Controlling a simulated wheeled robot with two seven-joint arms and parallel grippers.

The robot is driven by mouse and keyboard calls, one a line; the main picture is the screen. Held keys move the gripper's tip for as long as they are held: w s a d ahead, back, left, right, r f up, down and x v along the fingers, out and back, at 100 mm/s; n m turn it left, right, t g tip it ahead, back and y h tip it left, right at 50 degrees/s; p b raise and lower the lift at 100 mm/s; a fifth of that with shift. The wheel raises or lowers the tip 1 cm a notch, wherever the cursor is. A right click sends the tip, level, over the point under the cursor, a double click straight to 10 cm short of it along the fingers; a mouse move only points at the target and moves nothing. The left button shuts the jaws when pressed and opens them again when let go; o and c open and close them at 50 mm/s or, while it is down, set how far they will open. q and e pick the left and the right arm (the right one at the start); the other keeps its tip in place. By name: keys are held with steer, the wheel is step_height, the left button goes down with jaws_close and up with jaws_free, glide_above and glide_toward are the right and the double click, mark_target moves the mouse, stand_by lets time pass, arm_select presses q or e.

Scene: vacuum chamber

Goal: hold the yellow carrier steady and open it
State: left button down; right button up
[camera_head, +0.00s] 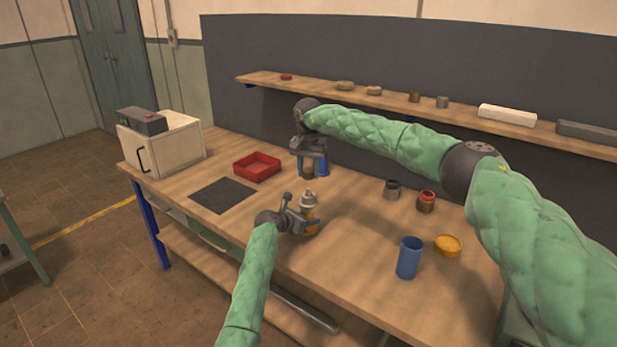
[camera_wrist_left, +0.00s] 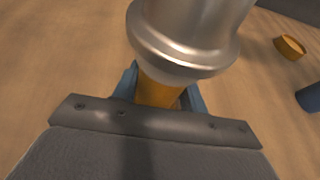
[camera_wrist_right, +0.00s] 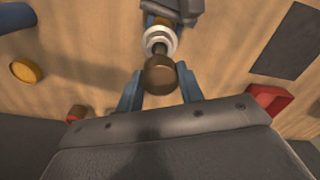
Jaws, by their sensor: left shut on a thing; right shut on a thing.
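The yellow carrier (camera_head: 313,229) stands upright near the table's front edge, with a silver collar and neck (camera_head: 309,200) on top. My left gripper (camera_head: 305,224) is shut around its yellow body (camera_wrist_left: 155,92), just below the collar (camera_wrist_left: 185,40). My right gripper (camera_head: 310,168) is above the carrier, pointing down, shut on a round brown cap (camera_wrist_right: 160,76). In the head view a small gap shows between the cap and the carrier's top. In the right wrist view a short stem reaches from the cap towards the carrier's pale ring (camera_wrist_right: 160,40).
A red tray (camera_head: 257,167) and dark mat (camera_head: 222,195) lie left of the carrier. A blue cup (camera_head: 410,258), yellow lid (camera_head: 448,246), grey jar (camera_head: 392,190) and red-topped jar (camera_head: 426,202) stand right. A white box (camera_head: 165,145) is at the far left end.

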arm_select(q)
steer(key=c, duration=0.7)
jaws_free()
